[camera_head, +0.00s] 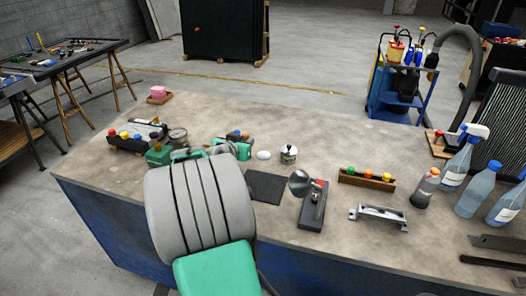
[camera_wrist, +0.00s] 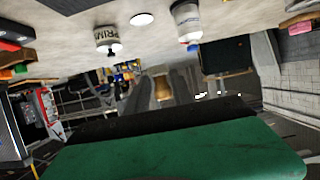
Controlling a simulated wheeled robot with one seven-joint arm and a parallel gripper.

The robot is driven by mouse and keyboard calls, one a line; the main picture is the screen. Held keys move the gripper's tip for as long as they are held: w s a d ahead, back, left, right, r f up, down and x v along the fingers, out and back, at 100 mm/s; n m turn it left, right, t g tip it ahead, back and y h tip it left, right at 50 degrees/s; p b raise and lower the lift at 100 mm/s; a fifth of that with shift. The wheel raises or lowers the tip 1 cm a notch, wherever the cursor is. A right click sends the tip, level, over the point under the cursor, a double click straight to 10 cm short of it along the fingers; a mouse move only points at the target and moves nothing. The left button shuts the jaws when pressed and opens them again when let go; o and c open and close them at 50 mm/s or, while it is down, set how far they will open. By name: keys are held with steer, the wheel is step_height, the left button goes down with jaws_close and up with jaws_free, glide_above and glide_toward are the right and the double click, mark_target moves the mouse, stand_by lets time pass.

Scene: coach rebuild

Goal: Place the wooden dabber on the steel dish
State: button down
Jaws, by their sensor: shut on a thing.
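My gripper (camera_wrist: 162,97) shows in the wrist view as blurred grey fingers beyond my green and black casing. It is shut on a small brown piece, which looks like the wooden dabber (camera_wrist: 162,86). In the head view my grey and green arm hides the fingertips and the dabber. A small pale round disc, which looks like the steel dish (camera_head: 264,155), lies flat on the bench beside a white tin. The disc also shows in the wrist view (camera_wrist: 142,19), apart from the gripper. Nothing is visible on it.
The white tin (camera_head: 288,155) stands right of the dish, with a black mat (camera_head: 266,187) in front. The bench's back middle is clear.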

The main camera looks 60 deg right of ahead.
steer(key=s+f+p+x, duration=0.1)
steer(key=s+p+x, duration=0.15)
steer(key=x, duration=0.75)
steer(key=p, duration=0.2)
glide_above(263, 157)
step_height(263, 157, down, 5)
steer(key=shift+f, duration=0.1)
step_height(263, 157, down, 2)
steer(key=shift+f+p, duration=0.2)
steer(key=shift+p, duration=0.3)
steer(key=shift+f+b, duration=0.3)
steer(key=shift+f, duration=0.05)
steer(key=c, duration=1.1)
jaws_free()
steer(key=shift+r, duration=0.1)
